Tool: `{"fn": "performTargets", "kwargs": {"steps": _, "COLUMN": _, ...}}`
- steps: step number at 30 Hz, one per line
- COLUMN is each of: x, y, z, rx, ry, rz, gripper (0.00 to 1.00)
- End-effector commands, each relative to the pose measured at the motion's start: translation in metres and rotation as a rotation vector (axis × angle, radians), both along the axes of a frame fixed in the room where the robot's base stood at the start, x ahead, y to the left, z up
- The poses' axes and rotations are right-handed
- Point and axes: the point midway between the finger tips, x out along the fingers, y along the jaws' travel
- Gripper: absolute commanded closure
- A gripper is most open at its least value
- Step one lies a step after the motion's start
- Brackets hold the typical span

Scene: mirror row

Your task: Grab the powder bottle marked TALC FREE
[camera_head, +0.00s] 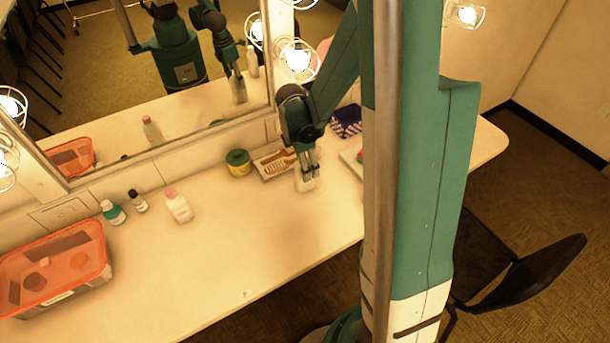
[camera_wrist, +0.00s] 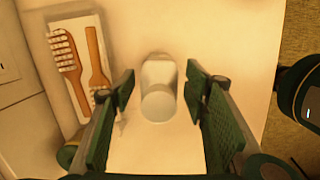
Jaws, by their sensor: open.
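A plain white bottle (camera_head: 305,184) stands on the counter under my gripper (camera_head: 308,168). In the wrist view this white bottle (camera_wrist: 158,90) is seen from above, between the two fingers of my gripper (camera_wrist: 160,87), with a gap on each side. My gripper is open and holds nothing. Another white bottle (camera_head: 179,207) with a pink cap stands farther left on the counter. I cannot read a TALC FREE marking on either bottle.
A tray with brushes (camera_head: 274,163) and a yellow jar with a green lid (camera_head: 238,162) are left of my gripper. A teal bottle (camera_head: 112,212), a small dark-capped bottle (camera_head: 138,201) and an orange-lidded box (camera_head: 55,268) stand left. The mirror (camera_head: 100,90) shows reflections. The front counter is clear.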

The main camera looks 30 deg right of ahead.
Motion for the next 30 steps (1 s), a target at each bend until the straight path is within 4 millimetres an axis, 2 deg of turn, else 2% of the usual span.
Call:
{"fn": "performTargets", "kwargs": {"steps": 15, "x": 0.001, "y": -0.006, "z": -0.043, "rx": 0.000, "ry": 0.000, "rz": 0.000, "gripper": 0.55}}
{"fn": "performTargets", "kwargs": {"steps": 30, "x": 0.000, "y": -0.007, "z": -0.046, "rx": 0.000, "ry": 0.000, "rz": 0.000, "gripper": 0.55}}
